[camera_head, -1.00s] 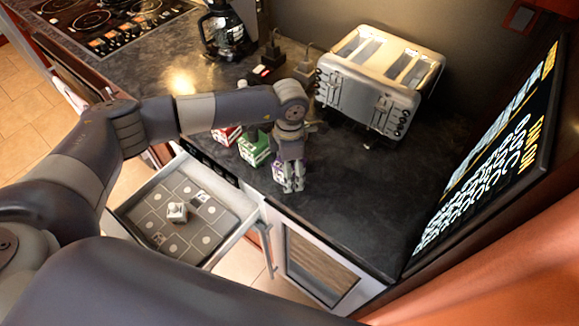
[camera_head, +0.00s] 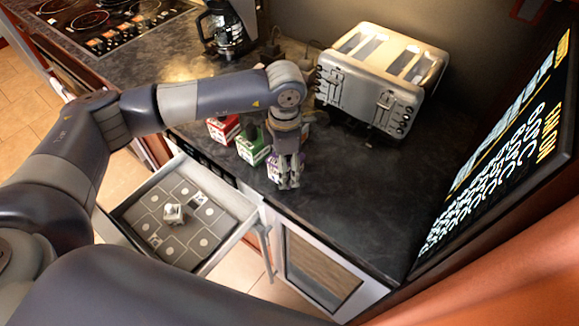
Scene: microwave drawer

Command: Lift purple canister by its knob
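The purple canister (camera_head: 273,170) stands on the dark counter near its front edge. My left gripper (camera_head: 288,183) points down in front of it and hides most of it, with its fingers overlapping the canister in the picture. I cannot tell whether the fingers touch the canister or its knob, or how far apart they are. The knob is hidden. My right gripper is not in view.
A green canister (camera_head: 252,147) and a red canister (camera_head: 222,129) stand to the left. A toaster (camera_head: 378,75) is behind on the right. An open drawer (camera_head: 235,240) with small blocks is below. The counter's right part is clear.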

